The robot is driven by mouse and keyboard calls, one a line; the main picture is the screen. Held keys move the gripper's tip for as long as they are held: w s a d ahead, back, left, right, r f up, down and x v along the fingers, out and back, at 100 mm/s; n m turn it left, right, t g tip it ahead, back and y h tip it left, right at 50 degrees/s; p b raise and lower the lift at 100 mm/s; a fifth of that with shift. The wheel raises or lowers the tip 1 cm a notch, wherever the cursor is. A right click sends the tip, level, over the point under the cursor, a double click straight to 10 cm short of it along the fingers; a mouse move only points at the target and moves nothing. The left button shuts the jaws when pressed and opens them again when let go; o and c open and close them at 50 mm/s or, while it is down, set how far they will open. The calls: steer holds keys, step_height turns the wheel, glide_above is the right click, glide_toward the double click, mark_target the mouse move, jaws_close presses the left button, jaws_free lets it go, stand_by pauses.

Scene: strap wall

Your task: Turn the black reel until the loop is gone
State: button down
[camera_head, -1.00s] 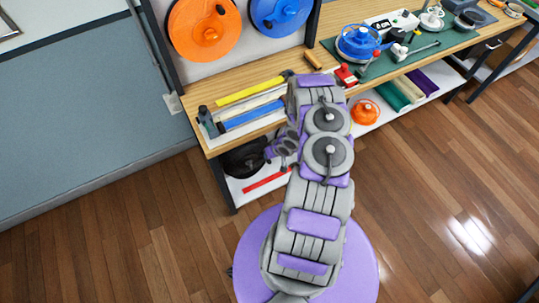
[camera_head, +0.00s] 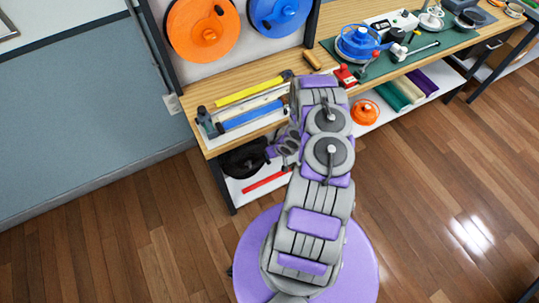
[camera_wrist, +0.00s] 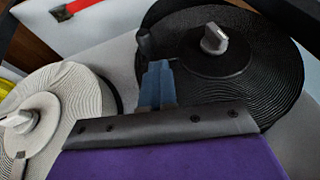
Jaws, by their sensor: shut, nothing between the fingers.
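In the wrist view the black reel (camera_wrist: 270,62) fills the upper right, a wound black disc with a grey knob (camera_wrist: 214,40) at its hub. A dark upright peg (camera_wrist: 145,43) stands near its left side. My gripper (camera_wrist: 158,68) is shut and empty, its blue-grey fingertips overlapping the reel's left part in the picture, just below the peg. I cannot tell whether they touch. My gripper's body hides the reel's lower edge. I cannot make out a loop of strap. In the head view my arm hides most of the working area.
A white reel (camera_wrist: 65,88) with a grey knob sits at left in the wrist view. In the head view, orange (camera_head: 203,28) and blue (camera_head: 280,14) reels hang above the wooden bench (camera_head: 222,142). A dark round shape (camera_head: 243,158) and red bar (camera_head: 265,184) are below it.

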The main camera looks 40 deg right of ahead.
steer(key=c, duration=1.8)
jaws_free()
steer(key=shift+d+f, duration=0.15)
steer(key=shift+d, duration=0.4)
steer(key=shift+o, duration=0.7)
steer(key=o, duration=0.5)
steer(key=shift+a+r, duration=0.2)
steer(key=shift+a, duration=0.35)
steer(key=shift+c, duration=0.2)
steer(key=shift+o, duration=1.2)
steer(key=shift+a, duration=0.1)
steer(key=p+v, duration=0.3)
steer(key=v, duration=1.4)
steer(key=shift+d, duration=0.25)
steer(key=shift+s+d, duration=0.1)
steer(key=shift+d, duration=0.1)
